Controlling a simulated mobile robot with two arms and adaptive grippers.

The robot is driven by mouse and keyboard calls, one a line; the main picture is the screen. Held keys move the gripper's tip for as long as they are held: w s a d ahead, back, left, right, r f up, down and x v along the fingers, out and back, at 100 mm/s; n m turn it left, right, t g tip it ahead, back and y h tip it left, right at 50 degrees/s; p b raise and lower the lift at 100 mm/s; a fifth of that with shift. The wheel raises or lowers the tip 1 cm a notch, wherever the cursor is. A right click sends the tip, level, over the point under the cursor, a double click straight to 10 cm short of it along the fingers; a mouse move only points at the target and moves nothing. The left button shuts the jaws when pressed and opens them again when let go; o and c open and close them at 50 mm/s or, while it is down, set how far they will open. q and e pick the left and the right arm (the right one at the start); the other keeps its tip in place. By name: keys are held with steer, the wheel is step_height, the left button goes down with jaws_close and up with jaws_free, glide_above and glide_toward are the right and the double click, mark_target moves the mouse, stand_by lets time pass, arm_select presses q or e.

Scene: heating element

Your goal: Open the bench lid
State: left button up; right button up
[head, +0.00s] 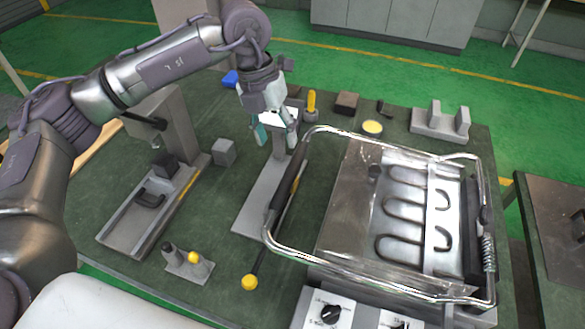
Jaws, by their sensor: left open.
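The bench lid appears to be the chrome tube frame (385,138) around the heating bench, with a black handle grip (285,185) on its left side. A spring is at its right side. The frame lies low over the bench body (345,215), where looped heating elements (405,210) show under a metal strip. I cannot tell the lid's exact angle. My left gripper (276,137) is open, fingers pointing down, above and beyond the handle's far end. It looks empty and apart from the handle. My right gripper is not in view.
A grey stand (262,200) is below my left gripper. A tray fixture (135,220) and a small block with pegs (188,265) are at left. Yellow-handled tools, a brown block (346,103) and a grey bracket (440,124) lie behind. A knob panel (328,312) is in front.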

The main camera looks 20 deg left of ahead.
arm_select(q)
steer(key=p, duration=0.1)
glide_above(286, 176)
steer(key=a, duration=0.1)
step_height(286, 176, down, 5)
steer(key=f, duration=0.2)
steer(key=f+p, duration=0.1)
steer(key=d+f, duration=0.1)
steer(key=f, duration=0.1)
steer(key=shift+f+p, duration=0.3)
steer(key=shift+f, duration=0.4)
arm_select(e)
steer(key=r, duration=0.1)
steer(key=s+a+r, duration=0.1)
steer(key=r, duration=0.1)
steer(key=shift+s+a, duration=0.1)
arm_select(q)
jaws_close()
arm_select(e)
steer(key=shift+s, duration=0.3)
